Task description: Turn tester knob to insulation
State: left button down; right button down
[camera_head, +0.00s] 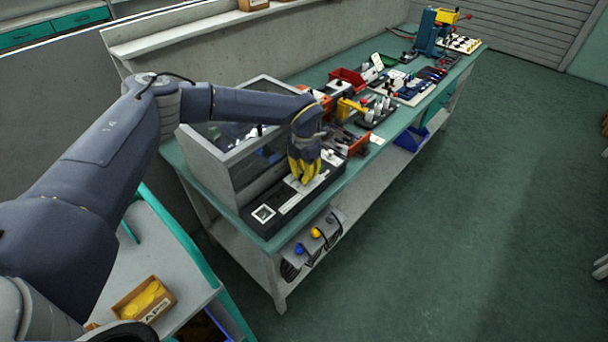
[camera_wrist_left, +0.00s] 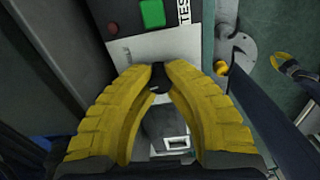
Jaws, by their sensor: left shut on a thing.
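The tester is a dark box with a light top panel (camera_head: 292,203) at the near end of the bench, in front of a framed clear enclosure. My left gripper (camera_head: 305,177) points down over this panel with its yellow fingers. In the left wrist view the gripper (camera_wrist_left: 159,80) is shut on a small black knob (camera_wrist_left: 158,77), with the fingertips on either side of it. A green button (camera_wrist_left: 152,13) and a small dark red light (camera_wrist_left: 113,28) sit on the panel beyond the knob. The knob's pointer and setting marks are hidden or too small to read.
The enclosure (camera_head: 231,157) stands close behind the tester. Red bins (camera_head: 347,80) and several tools and parts crowd the bench further along. Leads with blue and yellow ends hang below the bench edge. The floor (camera_head: 470,200) at right is clear.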

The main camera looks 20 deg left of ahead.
pick_arm(q)
jog(key=c, duration=1.2)
grip_release()
jog(key=shift+r, duration=6.05)
